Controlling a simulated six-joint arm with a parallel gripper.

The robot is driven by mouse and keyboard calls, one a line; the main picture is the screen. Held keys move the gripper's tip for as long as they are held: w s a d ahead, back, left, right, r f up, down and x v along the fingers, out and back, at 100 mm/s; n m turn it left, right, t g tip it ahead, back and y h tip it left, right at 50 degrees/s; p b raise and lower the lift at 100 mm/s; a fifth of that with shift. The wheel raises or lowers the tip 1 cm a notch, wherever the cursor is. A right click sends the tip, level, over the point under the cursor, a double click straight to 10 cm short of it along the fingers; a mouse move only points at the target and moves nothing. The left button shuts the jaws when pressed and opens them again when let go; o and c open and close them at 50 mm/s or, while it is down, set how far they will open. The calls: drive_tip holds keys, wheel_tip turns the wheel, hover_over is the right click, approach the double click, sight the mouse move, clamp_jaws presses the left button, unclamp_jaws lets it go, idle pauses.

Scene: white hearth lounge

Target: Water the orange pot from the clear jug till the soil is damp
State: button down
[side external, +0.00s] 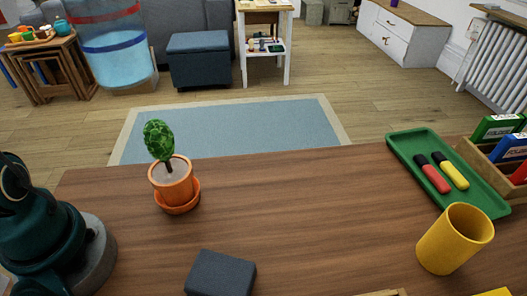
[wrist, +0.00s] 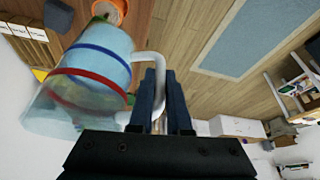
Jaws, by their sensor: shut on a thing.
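The clear jug (side external: 112,50), with a red band and a blue band and bluish water low inside, hangs in the air at the upper left of the side view, its top cut off. In the wrist view the jug (wrist: 92,75) is left of my gripper (wrist: 160,85), whose fingers are shut on its white handle (wrist: 150,62). The orange pot (side external: 172,187) stands upright on its saucer on the table, with a green plant and pale greyish soil. Part of the pot (wrist: 112,10) shows at the top of the wrist view, beyond the jug. My gripper is out of the side view.
A dark grey block (side external: 220,273) lies at the table's front. A yellow cup (side external: 455,238) stands at the right, near a green tray (side external: 420,172) with a red and a yellow marker. Folders (side external: 497,128) stand in a wooden box behind. The middle of the table (side external: 310,205) is clear.

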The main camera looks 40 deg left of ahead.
drive_tip(key=shift+f, duration=1.7)
drive_tip(key=shift+w+a+r+m+t+y, duration=0.1)
drive_tip(key=shift+r+m+t+y, duration=0.3)
drive_tip(key=shift+y, duration=0.65)
drive_tip(key=shift+s+r+m+t+y, duration=0.15)
drive_tip(key=shift+t+y, duration=0.45)
drive_tip(key=shift+y, duration=0.5)
drive_tip(key=shift+w+a+r+m+t+y, duration=0.2)
drive_tip(key=shift+t+y, duration=0.3)
drive_tip(key=shift+y, duration=0.55)
drive_tip(key=shift+s+d+r+t+y, duration=0.1)
drive_tip(key=shift+d+r+t+y, duration=0.2)
drive_tip(key=shift+r, duration=0.25)
drive_tip(key=shift+s+d+r+t+y, duration=0.1)
drive_tip(key=shift+d+r+y, duration=0.1)
drive_tip(key=shift+r+y, duration=0.3)
drive_tip(key=shift+s+d+r+m+t+y, duration=0.15)
drive_tip(key=shift+d+r+m+t+y, duration=0.1)
drive_tip(key=shift+d+r+y, duration=0.25)
drive_tip(key=shift+s+d+r+m+t+y, duration=0.2)
drive_tip(key=shift+r+y, duration=0.1)
drive_tip(key=shift+r, duration=0.4)
drive_tip(key=shift+r, duration=0.25)
